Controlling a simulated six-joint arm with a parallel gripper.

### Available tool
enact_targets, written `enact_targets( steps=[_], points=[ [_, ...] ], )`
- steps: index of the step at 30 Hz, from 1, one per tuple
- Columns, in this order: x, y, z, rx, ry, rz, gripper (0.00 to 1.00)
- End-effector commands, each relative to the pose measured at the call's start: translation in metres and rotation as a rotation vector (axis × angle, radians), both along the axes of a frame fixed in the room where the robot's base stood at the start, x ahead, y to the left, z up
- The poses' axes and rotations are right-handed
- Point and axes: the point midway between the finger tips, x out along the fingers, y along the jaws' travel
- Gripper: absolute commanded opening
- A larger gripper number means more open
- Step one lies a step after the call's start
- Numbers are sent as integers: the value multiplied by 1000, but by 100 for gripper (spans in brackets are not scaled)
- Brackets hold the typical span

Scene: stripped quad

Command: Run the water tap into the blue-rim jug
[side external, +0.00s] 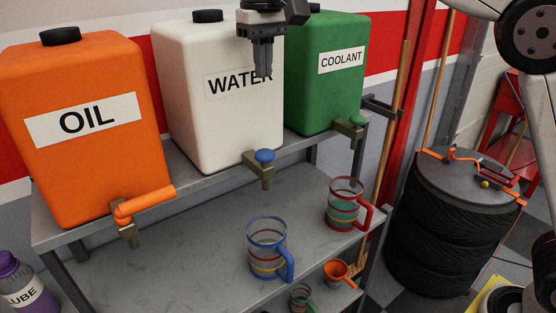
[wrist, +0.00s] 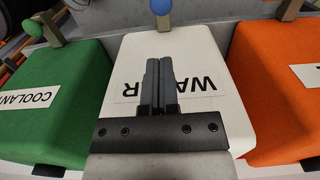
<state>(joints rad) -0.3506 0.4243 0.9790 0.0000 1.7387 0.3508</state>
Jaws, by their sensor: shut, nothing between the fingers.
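The white tank (side external: 200,115) labelled WATER stands on the upper shelf between the orange and green tanks. Its tap (side external: 263,165) has a round blue knob and a brass body at the tank's lower front; the knob also shows at the top of the wrist view (wrist: 161,6). The blue-rim jug (side external: 267,250) stands upright on the lower shelf, below the tap and toward the front. It is clear, with coloured bands and a blue handle. My gripper (side external: 263,72) is shut and empty, pointing down in front of the WATER label, above the tap. It also shows in the wrist view (wrist: 158,85).
The orange OIL tank (side external: 70,160) has an orange lever tap (side external: 145,203). The green COOLANT tank (side external: 325,95) has a green-knobbed tap (side external: 352,124). A red-rim jug (side external: 344,204), an orange funnel (side external: 338,274) and a small green-handled cup (side external: 302,297) stand nearby. The lower shelf's left side (side external: 180,265) is clear.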

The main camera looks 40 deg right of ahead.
Motion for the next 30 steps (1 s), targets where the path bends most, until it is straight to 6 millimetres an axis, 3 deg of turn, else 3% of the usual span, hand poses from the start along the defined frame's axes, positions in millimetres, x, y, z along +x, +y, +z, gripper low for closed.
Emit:
enact_targets(
  steps=[14, 30],
  points=[
    [0, 0, -9, 0, 1, 0, 0],
    [0, 0, -67, -1, 2, 0, 0]
  ],
)
